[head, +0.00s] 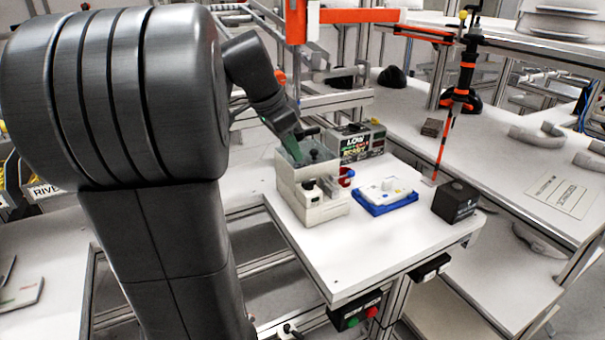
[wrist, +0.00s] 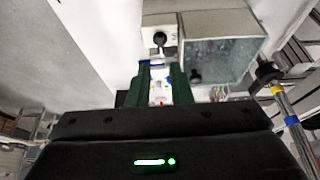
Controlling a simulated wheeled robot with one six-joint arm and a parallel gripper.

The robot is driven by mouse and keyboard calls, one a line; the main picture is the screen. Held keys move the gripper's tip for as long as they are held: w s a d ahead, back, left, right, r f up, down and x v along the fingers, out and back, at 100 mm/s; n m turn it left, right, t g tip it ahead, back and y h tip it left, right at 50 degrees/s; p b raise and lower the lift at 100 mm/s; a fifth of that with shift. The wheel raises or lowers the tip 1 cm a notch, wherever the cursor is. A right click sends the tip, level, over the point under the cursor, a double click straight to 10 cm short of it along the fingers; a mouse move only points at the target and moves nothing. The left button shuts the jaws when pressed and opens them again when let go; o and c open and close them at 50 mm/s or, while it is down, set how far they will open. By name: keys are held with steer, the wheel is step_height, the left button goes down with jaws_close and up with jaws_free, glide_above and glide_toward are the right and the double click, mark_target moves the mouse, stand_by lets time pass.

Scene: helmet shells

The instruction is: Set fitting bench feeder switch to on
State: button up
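My gripper (head: 297,158) has green fingers and is over the back left of the feeder. In the wrist view my gripper (wrist: 160,72) shows a gap between its fingers, with nothing held. The knob appears beyond the fingertips, apart from them.
A blue tray (head: 385,204) with a white part and a black box (head: 455,201) are to the right. A red cup (head: 346,176) is close beside the feeder. The bench front is clear.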

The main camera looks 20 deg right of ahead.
mark_target(308, 181)
steer(key=x, duration=0.8)
steer(key=shift+d+f, duration=0.1)
steer(key=shift+f, duration=0.25)
jaws_close()
